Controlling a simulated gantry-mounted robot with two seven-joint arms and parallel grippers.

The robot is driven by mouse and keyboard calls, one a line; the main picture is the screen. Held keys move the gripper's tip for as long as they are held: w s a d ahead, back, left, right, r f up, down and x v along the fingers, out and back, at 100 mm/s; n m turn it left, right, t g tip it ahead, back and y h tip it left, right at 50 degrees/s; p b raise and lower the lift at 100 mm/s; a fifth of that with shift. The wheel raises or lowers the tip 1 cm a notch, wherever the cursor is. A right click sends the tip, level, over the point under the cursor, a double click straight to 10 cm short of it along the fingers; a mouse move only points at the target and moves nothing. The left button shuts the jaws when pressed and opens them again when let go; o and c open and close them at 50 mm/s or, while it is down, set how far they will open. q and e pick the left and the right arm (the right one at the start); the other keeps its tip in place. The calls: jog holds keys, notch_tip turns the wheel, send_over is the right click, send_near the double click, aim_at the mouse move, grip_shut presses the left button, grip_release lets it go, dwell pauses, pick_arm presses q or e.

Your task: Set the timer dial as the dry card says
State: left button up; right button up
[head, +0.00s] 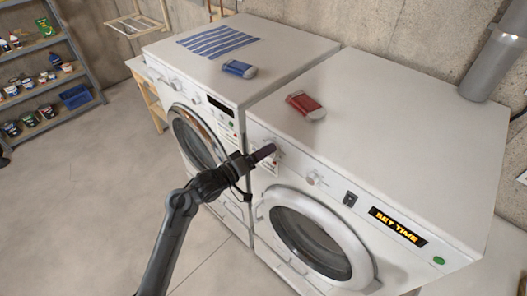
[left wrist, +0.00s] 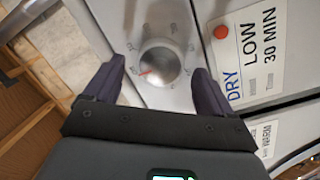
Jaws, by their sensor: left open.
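My left gripper (head: 266,152) is open at the left end of the right-hand machine's front panel. In the left wrist view its fingers (left wrist: 158,70) stand on either side of a round silver dial (left wrist: 160,63), with gaps visible. A red pointer mark on the dial points to the picture's lower left; the small labels around it are unreadable. The dry card (left wrist: 250,45) beside it reads "DRY LOW 30 MIN" and has a red dot. A second knob (head: 314,179) sits further right on the panel. The display (head: 398,226) appears to read "SET TIME". My right gripper is not in view.
A second card (left wrist: 267,139) reading "WARM" shows in the wrist view. A blue object (head: 239,69) and a striped cloth (head: 218,41) lie on the left machine, a red object (head: 306,106) on the right one. Shelves (head: 45,75) stand far left. The floor in front is clear.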

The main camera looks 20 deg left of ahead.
pick_arm(q)
jog(key=shift+w+d, duration=0.15)
jog(key=shift+w, duration=0.15)
jog(key=c, duration=1.1)
jog(key=shift+o, duration=0.2)
